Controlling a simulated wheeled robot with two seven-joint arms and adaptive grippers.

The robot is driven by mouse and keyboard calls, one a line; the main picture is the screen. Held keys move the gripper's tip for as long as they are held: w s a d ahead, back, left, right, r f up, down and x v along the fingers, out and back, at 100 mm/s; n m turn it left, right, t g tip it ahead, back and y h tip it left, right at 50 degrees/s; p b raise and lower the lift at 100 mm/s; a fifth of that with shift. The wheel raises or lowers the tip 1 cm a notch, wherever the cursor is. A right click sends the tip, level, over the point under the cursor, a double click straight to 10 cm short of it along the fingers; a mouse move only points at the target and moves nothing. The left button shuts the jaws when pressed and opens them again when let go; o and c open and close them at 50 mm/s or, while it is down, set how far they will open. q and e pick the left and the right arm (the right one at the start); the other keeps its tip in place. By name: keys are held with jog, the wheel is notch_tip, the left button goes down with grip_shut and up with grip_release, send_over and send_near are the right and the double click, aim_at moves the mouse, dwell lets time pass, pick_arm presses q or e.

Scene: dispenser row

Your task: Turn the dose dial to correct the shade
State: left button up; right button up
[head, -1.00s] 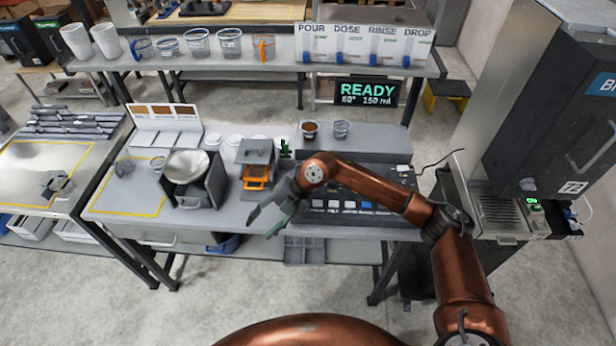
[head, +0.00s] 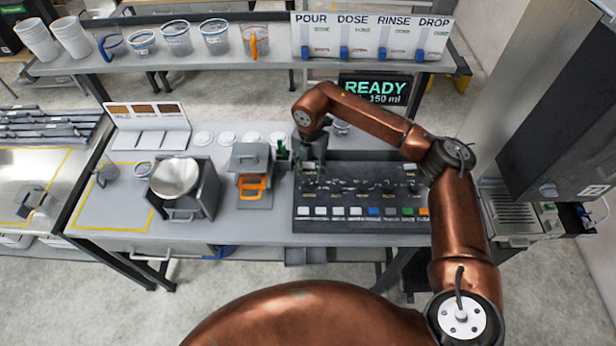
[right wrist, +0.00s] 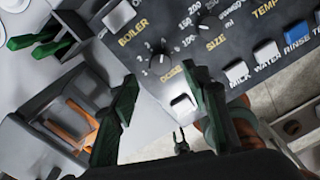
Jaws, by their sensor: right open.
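The dose dial (right wrist: 160,58) is a small dark knob with a white pointer, with the printed word DOSE below it, at the left end of the dark control panel (head: 405,233). My right gripper (right wrist: 170,86) is open, its two green fingers apart and nothing between them. In the right wrist view the dose dial lies just beyond the fingertips, roughly between them, with no contact visible. In the head view the right gripper (head: 312,166) points down over the panel's left end and hides part of it. A shade card (head: 147,112) with brown swatches stands at the back left.
A size dial (right wrist: 207,29) sits right of the dose dial. A row of buttons (head: 355,211) runs along the panel's front. A grey unit with an orange part (head: 254,187) and a bowl (head: 174,177) stand to the left. A READY display (head: 375,88) is behind.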

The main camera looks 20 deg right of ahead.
aim_at(309, 185)
notch_tip(309, 185, down, 5)
jog(key=shift+s+a, duration=0.1)
jog(key=shift+f, duration=0.6)
jog(key=c, duration=1.2)
pick_arm(q)
jog(key=shift+s+r, duration=0.25)
jog(key=shift+s, duration=0.9)
pick_arm(e)
jog(key=shift+o, duration=0.2)
